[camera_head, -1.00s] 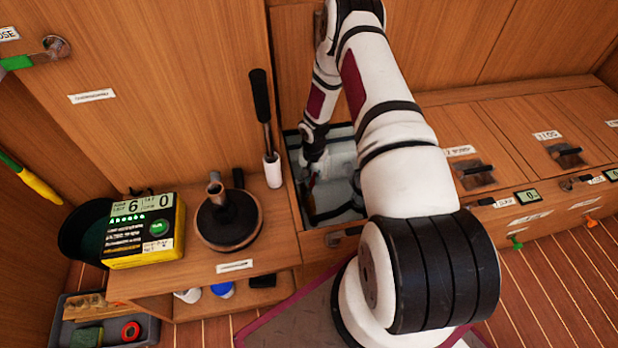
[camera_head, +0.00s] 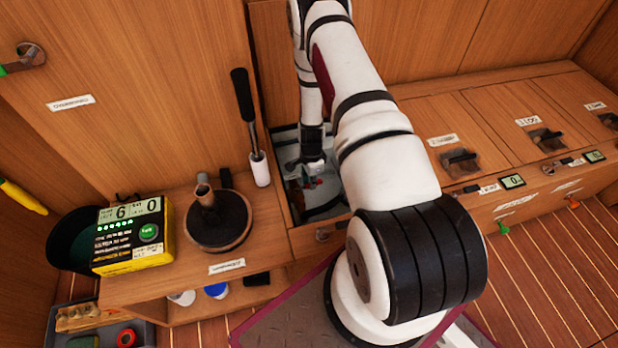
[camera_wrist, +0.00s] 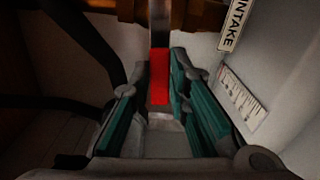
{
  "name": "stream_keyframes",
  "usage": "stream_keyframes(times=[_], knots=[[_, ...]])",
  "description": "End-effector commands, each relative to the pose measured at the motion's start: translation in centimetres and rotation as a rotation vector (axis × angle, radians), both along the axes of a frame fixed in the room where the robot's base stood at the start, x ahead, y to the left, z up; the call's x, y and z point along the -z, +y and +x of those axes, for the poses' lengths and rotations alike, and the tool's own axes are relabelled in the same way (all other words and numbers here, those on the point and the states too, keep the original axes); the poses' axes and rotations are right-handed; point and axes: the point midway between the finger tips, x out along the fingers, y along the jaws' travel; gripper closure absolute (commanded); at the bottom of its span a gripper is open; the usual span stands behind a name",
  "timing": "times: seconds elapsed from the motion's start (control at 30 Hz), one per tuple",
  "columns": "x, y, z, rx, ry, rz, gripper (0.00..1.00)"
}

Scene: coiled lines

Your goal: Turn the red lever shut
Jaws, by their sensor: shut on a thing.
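The red lever (camera_wrist: 160,78) stands between my gripper's teal-padded fingers in the wrist view, its red grip running up toward a grey metal stem. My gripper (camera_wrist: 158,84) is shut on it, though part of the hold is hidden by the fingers. In the head view my gripper (camera_head: 312,178) is down inside the open locker, and only a small spot of red shows beside it. An INTAKE label (camera_wrist: 236,24) is on the pale wall to the right of the lever.
The locker's walls are near my gripper. A winch with a black handle (camera_head: 243,95) and a yellow box (camera_head: 130,235) stand to the left.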

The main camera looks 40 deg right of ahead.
Motion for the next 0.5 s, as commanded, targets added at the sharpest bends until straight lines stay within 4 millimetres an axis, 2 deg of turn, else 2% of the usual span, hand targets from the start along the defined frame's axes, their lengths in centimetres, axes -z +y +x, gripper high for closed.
stream_keyframes(times=[0.2,0.5], knots=[[-0.03,0.02,-0.55,0.109,-0.001,-0.002,1.00],[-0.01,0.15,-0.84,0.166,-0.001,-0.002,1.00]])
